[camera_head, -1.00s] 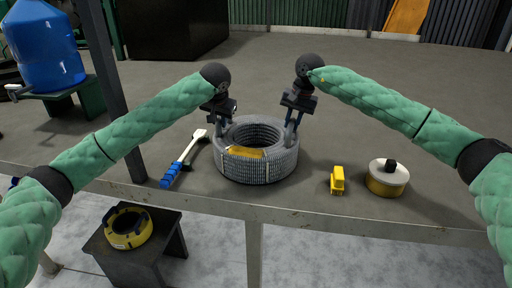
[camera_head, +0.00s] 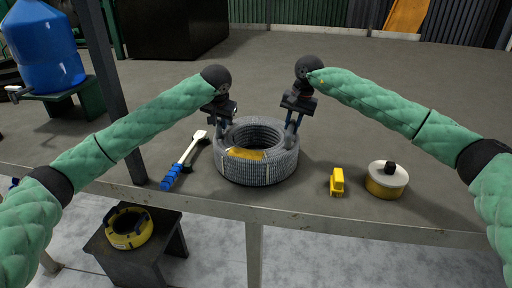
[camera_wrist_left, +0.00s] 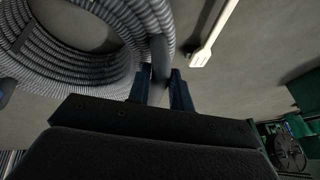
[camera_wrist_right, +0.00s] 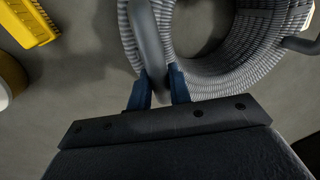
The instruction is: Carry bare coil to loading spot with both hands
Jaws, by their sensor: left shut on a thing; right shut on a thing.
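A grey ribbed hose coil (camera_head: 258,172) lies flat at the middle of the table. My left gripper (camera_head: 222,128) is shut on a grey handle-like loop at the coil's left side; the loop shows between its fingers in the left wrist view (camera_wrist_left: 160,60). My right gripper (camera_head: 293,126) is shut on a similar loop at the coil's right side, seen in the right wrist view (camera_wrist_right: 150,50). A yellow patch (camera_head: 245,154) shows inside the coil's ring; I cannot tell what it is. I cannot tell whether the coil touches the table.
A blue-handled tool (camera_head: 180,165) lies close to the coil's left. A yellow block (camera_head: 337,181) and a round yellow-and-white container (camera_head: 386,180) stand to the right. The table's front edge (camera_head: 300,215) is near. A yellow-black ring (camera_head: 129,229) sits on a low stand. The table behind is clear.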

